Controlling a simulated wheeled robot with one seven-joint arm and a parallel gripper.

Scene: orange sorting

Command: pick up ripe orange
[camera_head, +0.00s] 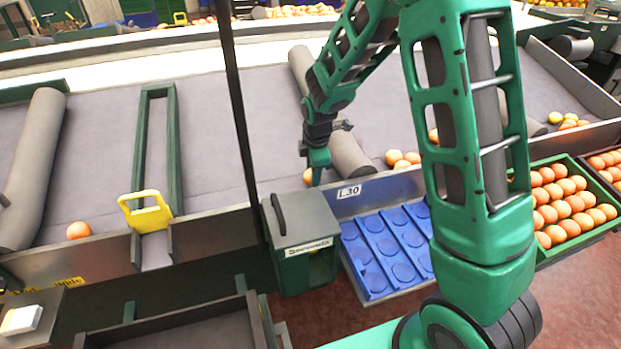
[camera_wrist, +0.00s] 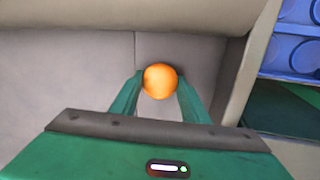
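In the head view the same orange (camera_head: 308,176) is partly hidden behind the green fingers. My gripper (camera_head: 318,163) points down at it from above. In the wrist view my gripper (camera_wrist: 160,79) is open, with one finger on each side of the orange. The fingertips are close to its sides; I cannot tell whether they touch it.
A grey roller (camera_head: 348,152) lies just right of my gripper. A green crate of oranges (camera_head: 549,254) is at right. Another orange (camera_head: 78,230) lies at left.

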